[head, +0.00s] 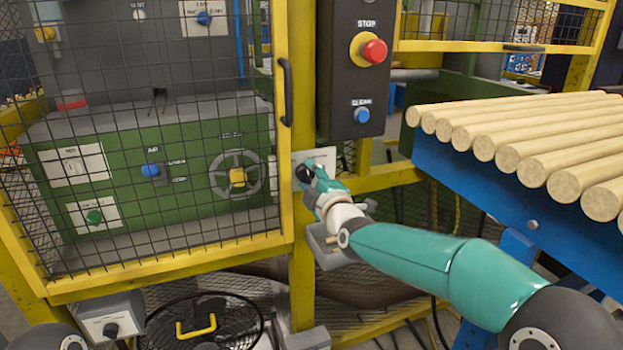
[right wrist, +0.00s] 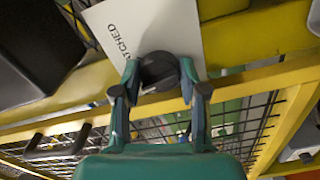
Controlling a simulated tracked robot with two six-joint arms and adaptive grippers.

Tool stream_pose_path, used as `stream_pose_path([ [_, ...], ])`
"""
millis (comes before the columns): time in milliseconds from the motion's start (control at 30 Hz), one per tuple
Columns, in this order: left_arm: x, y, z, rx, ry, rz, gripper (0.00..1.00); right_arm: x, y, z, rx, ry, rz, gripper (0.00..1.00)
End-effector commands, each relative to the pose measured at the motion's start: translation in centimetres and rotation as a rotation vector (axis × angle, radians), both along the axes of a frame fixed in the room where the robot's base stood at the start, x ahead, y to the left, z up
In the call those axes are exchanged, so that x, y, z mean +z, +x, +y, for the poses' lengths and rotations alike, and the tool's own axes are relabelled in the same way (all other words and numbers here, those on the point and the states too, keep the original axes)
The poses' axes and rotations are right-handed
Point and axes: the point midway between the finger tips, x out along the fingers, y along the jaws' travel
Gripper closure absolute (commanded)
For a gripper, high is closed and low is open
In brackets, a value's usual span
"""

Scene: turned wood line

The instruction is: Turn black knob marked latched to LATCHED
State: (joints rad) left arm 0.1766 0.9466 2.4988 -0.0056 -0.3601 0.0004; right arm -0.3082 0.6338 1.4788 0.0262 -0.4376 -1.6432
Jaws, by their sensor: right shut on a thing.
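The black knob (right wrist: 160,70) sits on a white plate (right wrist: 150,25) with lettering that reads "...TCHED", its start cut off by the knob's surroundings and blur. My right gripper (right wrist: 159,76) has one finger on each side of the knob and is shut on it. In the head view the plate (head: 328,157) is on the yellow post beside the mesh door, below the stop box. The right gripper (head: 309,172) reaches it from the right and hides much of the knob. The knob's pointer direction is unclear. My left gripper is not in view.
A dark control box with a red stop button (head: 374,51) and blue button (head: 362,115) hangs just above. The yellow-framed mesh door with a black handle (head: 287,92) is at left. Wooden rods (head: 540,140) lie on a blue rack at right.

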Motion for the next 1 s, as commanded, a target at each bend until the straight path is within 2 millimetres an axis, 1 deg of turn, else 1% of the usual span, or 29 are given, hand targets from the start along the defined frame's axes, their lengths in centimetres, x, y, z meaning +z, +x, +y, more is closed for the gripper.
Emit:
stream_pose_path([
  [33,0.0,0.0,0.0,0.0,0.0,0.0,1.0,-0.6,0.0,0.0,0.0,-0.003,0.012,0.92],
  [133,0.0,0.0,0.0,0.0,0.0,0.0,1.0,-0.6,0.0,0.0,0.0,-0.003,0.012,0.92],
  [167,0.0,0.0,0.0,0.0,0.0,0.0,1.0,-0.6,0.0,0.0,0.0,-0.003,0.012,0.53],
  [200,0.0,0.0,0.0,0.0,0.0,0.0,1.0,-0.6,0.0,0.0,0.0,-0.004,0.012,0.46],
  [300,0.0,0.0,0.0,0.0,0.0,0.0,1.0,-0.5,0.0,0.0,0.001,-0.003,0.01,0.32],
  [600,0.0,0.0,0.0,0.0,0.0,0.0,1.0,-0.2,0.0,0.0,0.0,-0.002,0.004,0.32],
  [733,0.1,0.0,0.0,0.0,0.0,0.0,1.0,-0.1,-0.5,-0.2,0.0,-0.002,0.004,0.32],
  [867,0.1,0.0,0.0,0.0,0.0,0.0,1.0,-0.1,-1.7,-0.6,0.001,-0.002,0.003,0.32],
  [1000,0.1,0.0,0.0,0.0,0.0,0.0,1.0,-0.1,-3.8,-1.3,0.0,-0.002,0.004,0.32],
])
